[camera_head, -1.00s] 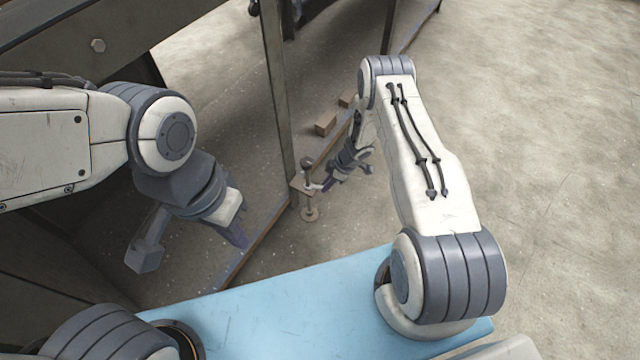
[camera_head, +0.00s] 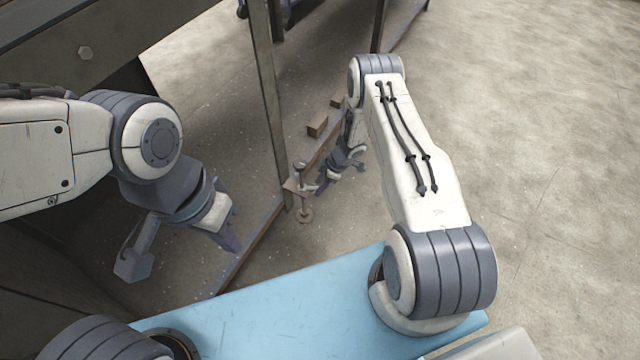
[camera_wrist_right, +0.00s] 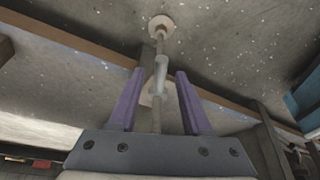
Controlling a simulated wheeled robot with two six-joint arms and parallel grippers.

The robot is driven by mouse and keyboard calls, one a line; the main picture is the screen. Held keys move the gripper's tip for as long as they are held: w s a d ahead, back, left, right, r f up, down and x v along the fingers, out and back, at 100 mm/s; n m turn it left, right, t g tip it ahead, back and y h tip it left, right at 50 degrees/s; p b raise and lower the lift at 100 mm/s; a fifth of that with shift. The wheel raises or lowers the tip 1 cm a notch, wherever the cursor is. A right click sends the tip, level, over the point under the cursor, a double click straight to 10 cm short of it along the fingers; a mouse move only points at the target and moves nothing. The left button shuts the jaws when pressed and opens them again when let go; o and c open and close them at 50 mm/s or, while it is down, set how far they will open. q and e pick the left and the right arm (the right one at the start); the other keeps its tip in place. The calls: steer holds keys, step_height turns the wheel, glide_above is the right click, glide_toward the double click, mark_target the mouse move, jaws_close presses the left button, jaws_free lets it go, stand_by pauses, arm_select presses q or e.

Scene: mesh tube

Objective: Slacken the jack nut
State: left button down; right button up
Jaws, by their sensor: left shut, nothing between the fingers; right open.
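The jack (camera_head: 304,201) is a thin upright screw with a round foot on the floor, beside a metal post. In the right wrist view its round foot (camera_wrist_right: 161,27) is at the top and its rod runs down the middle. A pale grey piece on the rod (camera_wrist_right: 161,70) looks like the nut or its lever; I cannot tell which. My right gripper (camera_head: 321,184) is open beside the jack. Its purple fingers (camera_wrist_right: 160,72) stand either side of the rod and pale piece, with visible gaps. My left gripper (camera_head: 232,241) is shut and empty, left of the jack.
The metal post (camera_head: 268,100) rises just behind the jack, from a long low rail (camera_head: 262,236). Small wooden blocks (camera_head: 317,125) lie along the rail. A heavy beam (camera_head: 85,54) crosses the upper left. The floor at right (camera_head: 550,150) is clear.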

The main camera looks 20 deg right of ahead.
steer(key=p+v, duration=0.4)
steer(key=v, duration=0.6)
steer(key=shift+w+d+r, duration=0.1)
steer(key=shift+r, duration=0.1)
steer(key=w+a+r+m+t+h, duration=0.1)
steer(key=w+a+r+t+h, duration=0.2)
steer(key=r, duration=0.6)
steer(key=w+a+r+m, duration=0.1)
steer(key=w+a+r, duration=0.25)
steer(key=r, duration=0.55)
steer(key=s+a+r+m+h, duration=0.1)
steer(key=s+a+r, duration=0.2)
steer(key=r, duration=0.3)
steer(key=s+a+r+m+h, duration=0.1)
steer(key=s+a+r, duration=0.25)
steer(key=r, duration=0.25)
steer(key=s+a+r+m+g+y, duration=0.1)
steer(key=s+a+r+g, duration=0.1)
steer(key=s, duration=0.8)
steer(key=s+a+r+g, duration=0.1)
steer(key=s+a+r, duration=0.15)
steer(key=s, duration=0.75)
steer(key=s+a+r+m+g+y, duration=0.1)
steer(key=s+a+r+g, duration=0.15)
steer(key=s, duration=0.65)
step_height(320, 180, up, 32)
steer(key=p, duration=3.2)
steer(key=shift+s+d+t, duration=0.35)
steer(key=shift+d, duration=0.15)
